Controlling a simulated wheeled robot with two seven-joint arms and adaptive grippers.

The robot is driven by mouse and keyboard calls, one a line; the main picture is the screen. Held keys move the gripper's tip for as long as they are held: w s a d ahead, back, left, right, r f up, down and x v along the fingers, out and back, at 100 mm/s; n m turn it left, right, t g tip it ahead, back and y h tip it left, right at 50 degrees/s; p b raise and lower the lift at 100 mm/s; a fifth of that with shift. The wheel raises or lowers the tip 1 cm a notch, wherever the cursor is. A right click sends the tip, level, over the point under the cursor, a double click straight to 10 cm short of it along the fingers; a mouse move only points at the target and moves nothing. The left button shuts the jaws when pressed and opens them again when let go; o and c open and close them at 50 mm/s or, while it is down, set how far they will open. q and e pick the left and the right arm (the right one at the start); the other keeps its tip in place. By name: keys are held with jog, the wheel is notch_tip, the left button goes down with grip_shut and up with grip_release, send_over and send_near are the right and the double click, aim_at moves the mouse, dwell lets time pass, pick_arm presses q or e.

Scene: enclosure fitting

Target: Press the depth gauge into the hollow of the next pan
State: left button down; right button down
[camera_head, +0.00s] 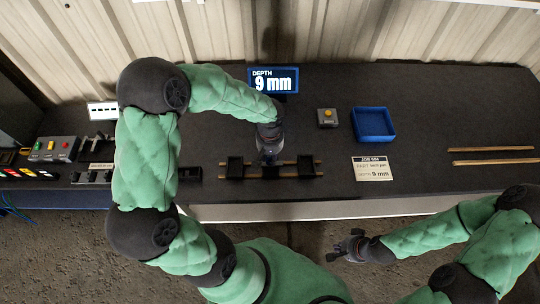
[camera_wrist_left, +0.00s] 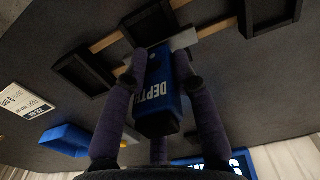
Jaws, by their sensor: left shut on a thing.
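My left gripper (camera_head: 268,156) is shut on the depth gauge, a blue block (camera_wrist_left: 155,98) lettered DEPTH with a grey plate (camera_wrist_left: 182,42) at its far end. The gauge is over the rails, between two dark square pans: the left pan (camera_head: 235,168) and the right pan (camera_head: 306,166). These pans also show in the left wrist view, one at left (camera_wrist_left: 85,72) and one at upper right (camera_wrist_left: 268,12). A dark part (camera_head: 270,172) lies between them, mostly covered by my gripper. I cannot tell whether the gauge touches it. My right gripper (camera_head: 347,246) is empty, off the table's front, fingers apart.
A display (camera_head: 273,80) reads DEPTH 9 mm. A blue tray (camera_head: 373,124), a yellow-button box (camera_head: 327,118) and a job card (camera_head: 373,169) are to the right. Two wooden strips (camera_head: 490,156) lie far right. Button box (camera_head: 52,149) and fixtures stand at left.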

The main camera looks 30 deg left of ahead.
pick_arm(q)
jog(key=shift+f+b, duration=0.25)
jog(key=shift+b, duration=0.25)
dwell(1.9)
jog(key=shift+r, duration=0.1)
jog(key=shift+r+p, duration=2.35)
jog(key=shift+r, duration=1.15)
